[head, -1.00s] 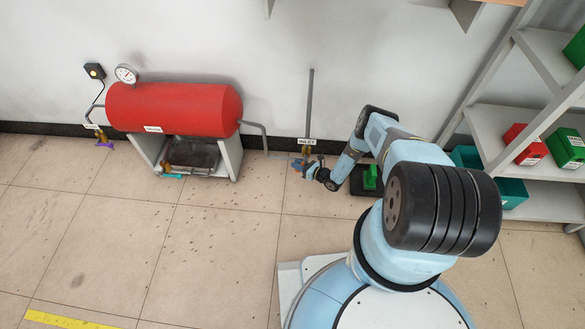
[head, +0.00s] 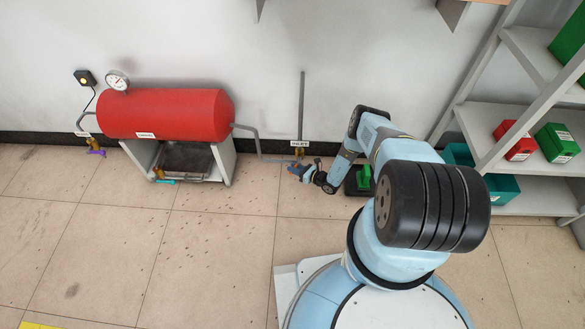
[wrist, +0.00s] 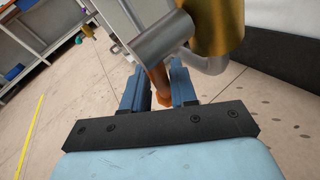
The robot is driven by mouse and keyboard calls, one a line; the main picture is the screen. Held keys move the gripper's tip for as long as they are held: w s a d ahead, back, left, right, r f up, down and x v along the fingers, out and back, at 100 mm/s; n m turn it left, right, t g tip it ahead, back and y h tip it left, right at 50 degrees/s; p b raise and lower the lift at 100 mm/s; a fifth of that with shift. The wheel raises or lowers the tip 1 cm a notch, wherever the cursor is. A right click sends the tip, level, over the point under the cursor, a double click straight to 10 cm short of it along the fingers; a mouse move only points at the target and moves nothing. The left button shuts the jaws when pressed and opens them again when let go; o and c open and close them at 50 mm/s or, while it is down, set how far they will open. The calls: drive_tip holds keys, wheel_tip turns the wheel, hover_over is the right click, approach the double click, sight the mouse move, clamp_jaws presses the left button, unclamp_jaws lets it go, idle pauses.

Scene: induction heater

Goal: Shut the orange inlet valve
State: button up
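The inlet valve (head: 299,152) sits low on the wall, at the foot of a grey vertical pipe under the INLET label. In the wrist view its brass body (wrist: 214,22) is close, above my fingers. Its orange handle (wrist: 160,82) points down between my two blue fingers. My gripper (wrist: 160,92) has only a narrow gap, about as wide as the handle, and looks shut on it; the fingertips are partly hidden behind the handle and the grey valve stem. In the head view my gripper (head: 294,170) is at the valve, near the floor.
The red tank (head: 165,113) stands left of the valve, with a purple-handled valve (head: 96,152) and a turquoise-handled one (head: 163,177) near it. A shelf (head: 535,115) with bins is at the right. The floor in front is clear.

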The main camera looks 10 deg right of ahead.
drive_tip(key=v, duration=1.2)
drive_tip(key=shift+w, duration=0.1)
drive_tip(key=shift+w+r+g, duration=0.15)
drive_tip(key=shift+g, duration=0.25)
drive_tip(key=shift+c, duration=1.4)
drive_tip(key=shift+w+d+r+n+g, duration=0.1)
drive_tip(key=shift+w+r+n+g, duration=0.1)
drive_tip(key=shift+n+g, duration=0.4)
drive_tip(key=shift+w+d+r+n+g, duration=0.15)
drive_tip(key=shift+w+n+g, duration=0.1)
drive_tip(key=shift+n+g, duration=0.3)
clamp_jaws()
drive_tip(key=d+r+n+g+h, duration=0.2)
drive_tip(key=d+n+g+h, duration=0.1)
drive_tip(key=d+n+g, duration=0.1)
drive_tip(key=w+a+r+x, duration=0.1)
drive_tip(key=x, duration=1.2)
drive_tip(key=shift+w+a+r, duration=0.2)
drive_tip(key=shift+w+r, duration=0.05)
